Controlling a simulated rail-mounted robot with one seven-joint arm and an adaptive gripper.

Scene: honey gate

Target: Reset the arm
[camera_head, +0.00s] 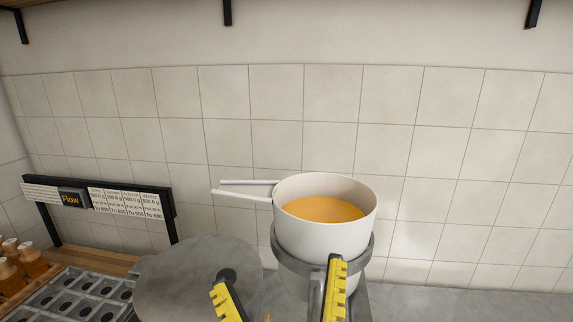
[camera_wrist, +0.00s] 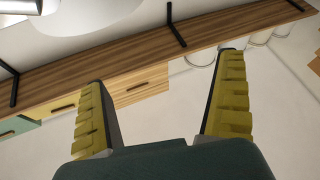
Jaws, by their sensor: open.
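My gripper (camera_head: 277,276) is at the bottom of the head view, with two yellow-padded fingers spread apart and nothing between them. Its right finger overlaps the front of a white pot (camera_head: 300,238) in the picture; I cannot tell whether they touch. The pot is upright, holds orange liquid (camera_head: 323,209), and has a handle pointing left. It sits in a grey ring holder (camera_head: 367,255). In the wrist view my gripper (camera_wrist: 161,68) is open and empty, with a wooden shelf (camera_wrist: 120,66) behind its fingers.
A round grey plate (camera_head: 185,275) lies left of the pot. A sign reading Flow (camera_head: 71,199) stands farther left. Capped amber jars (camera_head: 32,262) and a metal tray with holes (camera_head: 77,293) are at lower left. The tiled wall (camera_head: 450,150) is behind. Grey counter (camera_head: 450,303) is bare at right.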

